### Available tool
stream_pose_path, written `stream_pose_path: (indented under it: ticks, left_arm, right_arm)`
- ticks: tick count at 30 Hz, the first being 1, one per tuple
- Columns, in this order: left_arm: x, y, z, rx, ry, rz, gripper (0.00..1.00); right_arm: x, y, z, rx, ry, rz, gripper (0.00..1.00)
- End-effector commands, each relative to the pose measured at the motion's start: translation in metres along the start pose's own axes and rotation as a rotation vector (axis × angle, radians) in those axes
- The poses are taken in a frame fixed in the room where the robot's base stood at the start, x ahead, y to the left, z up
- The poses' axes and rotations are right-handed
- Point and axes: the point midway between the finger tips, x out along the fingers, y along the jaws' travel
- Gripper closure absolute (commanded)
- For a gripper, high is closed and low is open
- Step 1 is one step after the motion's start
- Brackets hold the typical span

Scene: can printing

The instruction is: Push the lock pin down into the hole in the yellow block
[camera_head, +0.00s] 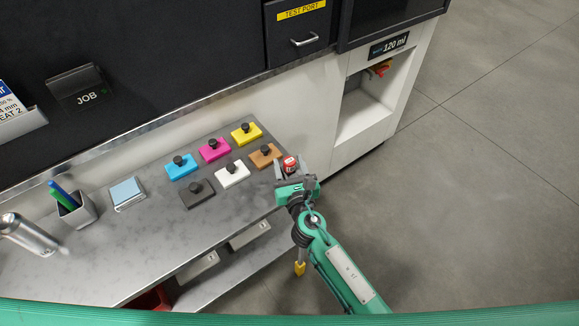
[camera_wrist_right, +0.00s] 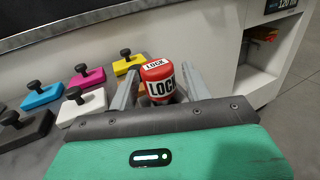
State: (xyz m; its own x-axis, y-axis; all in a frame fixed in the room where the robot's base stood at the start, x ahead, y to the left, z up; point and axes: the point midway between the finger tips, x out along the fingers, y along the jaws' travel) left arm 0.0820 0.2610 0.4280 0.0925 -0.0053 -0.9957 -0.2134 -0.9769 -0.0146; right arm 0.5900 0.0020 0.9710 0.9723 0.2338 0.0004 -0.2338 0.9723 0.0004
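The yellow block (camera_head: 246,133) with a black knob lies at the back right of the grey counter; it also shows in the right wrist view (camera_wrist_right: 128,65). The lock pin (camera_head: 290,165) is red with a white LOCK label and stands upright between the fingers of my right gripper (camera_head: 291,170), which looks shut on it. The pin shows large in the right wrist view (camera_wrist_right: 159,84), its lower end hidden. The gripper is at the counter's right end, right of the brown block and apart from the yellow one. No hole is visible in the yellow block. My left gripper is not in view.
Magenta (camera_head: 214,150), blue (camera_head: 180,167), brown (camera_head: 265,155), white (camera_head: 231,174) and dark (camera_head: 195,192) blocks with black knobs lie close around the yellow one. A white cabinet (camera_head: 345,145) stands to the right. The counter's front middle (camera_head: 150,235) is clear.

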Motion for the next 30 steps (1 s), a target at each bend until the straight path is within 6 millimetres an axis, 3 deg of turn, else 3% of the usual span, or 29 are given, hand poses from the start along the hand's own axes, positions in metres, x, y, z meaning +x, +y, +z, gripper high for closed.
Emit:
stream_pose_path:
  ticks: [1,6,19,23,30]
  left_arm:
    - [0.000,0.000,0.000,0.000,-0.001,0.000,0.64]
    - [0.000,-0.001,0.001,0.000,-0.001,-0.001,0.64]
    - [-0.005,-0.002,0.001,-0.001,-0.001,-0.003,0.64]
    - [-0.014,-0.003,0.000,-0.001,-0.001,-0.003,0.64]
    - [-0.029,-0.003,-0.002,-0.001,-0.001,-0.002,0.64]
  right_arm:
    - [0.000,0.000,0.000,0.000,0.000,0.000,0.61]
    - [0.000,0.000,0.000,0.000,0.000,0.000,0.94]
    - [0.000,-0.001,0.011,-0.001,-0.002,-0.001,0.94]
    - [0.000,-0.001,0.027,0.000,-0.003,-0.001,0.94]
    - [0.000,-0.001,0.073,-0.001,-0.006,0.001,0.94]
